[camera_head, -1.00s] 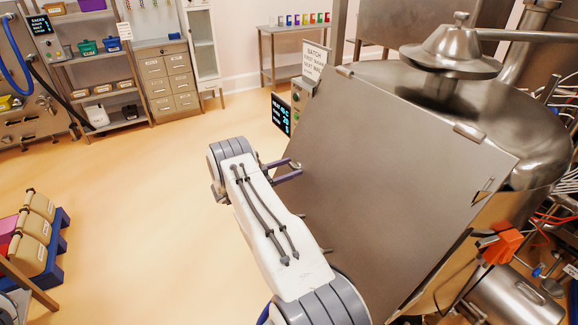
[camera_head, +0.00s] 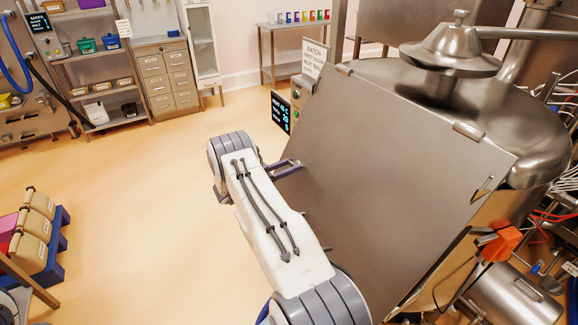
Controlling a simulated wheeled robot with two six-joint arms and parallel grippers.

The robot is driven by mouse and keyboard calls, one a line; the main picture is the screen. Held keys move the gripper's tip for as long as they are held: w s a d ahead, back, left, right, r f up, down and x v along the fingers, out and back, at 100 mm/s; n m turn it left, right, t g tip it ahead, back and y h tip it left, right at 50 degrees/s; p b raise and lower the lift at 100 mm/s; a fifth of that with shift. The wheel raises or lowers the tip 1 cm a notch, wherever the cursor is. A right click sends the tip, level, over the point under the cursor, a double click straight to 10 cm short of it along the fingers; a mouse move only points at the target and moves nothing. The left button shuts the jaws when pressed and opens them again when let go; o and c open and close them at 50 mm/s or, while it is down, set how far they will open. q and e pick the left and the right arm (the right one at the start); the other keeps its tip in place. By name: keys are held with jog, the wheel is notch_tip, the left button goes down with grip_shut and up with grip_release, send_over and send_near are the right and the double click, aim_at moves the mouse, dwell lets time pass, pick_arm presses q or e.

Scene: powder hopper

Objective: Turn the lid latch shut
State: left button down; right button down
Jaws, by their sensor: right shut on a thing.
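The lid (camera_head: 400,170) is a large flat grey metal panel, tilted in front of the steel vessel. My right gripper (camera_head: 295,166) is at the lid's left edge, with its dark purple fingers pointing right. It is shut on a small part there, which looks to be the lid latch. That part is mostly hidden by the fingers, and I cannot make out how far it is turned. My left gripper is not in view.
A display box (camera_head: 281,112) and a batch sign (camera_head: 315,58) stand just behind the gripper. A steel vessel (camera_head: 535,130) is behind the lid. An orange part (camera_head: 501,243) and a steel cylinder (camera_head: 512,295) are at lower right.

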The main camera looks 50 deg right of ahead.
jog(key=n+t, duration=0.1)
jog(key=n, duration=0.2)
jog(key=n+t+p, duration=0.1)
jog(key=n, duration=0.1)
jog(key=shift+s+r+n+t, duration=0.1)
jog(key=shift+s+n+t, duration=0.05)
jog(key=shift+n+t, duration=0.25)
jog(key=n+t+y+p, duration=0.1)
jog(key=n+t+p, duration=0.1)
jog(key=n, duration=0.2)
jog(key=shift+r+n, duration=0.1)
jog(key=shift+n, duration=0.2)
jog(key=n+t+y+p, duration=0.1)
jog(key=n, duration=0.2)
jog(key=n+t+y+p, duration=0.1)
jog(key=n+p, duration=0.1)
jog(key=shift+s+r+n, duration=0.15)
jog(key=shift+n, duration=0.25)
jog(key=shift+n+t+y+p, duration=0.3)
jog(key=shift+n+y+p, duration=0.55)
jog(key=shift+n, duration=0.65)
jog(key=shift+c, duration=1.6)
grip_release()
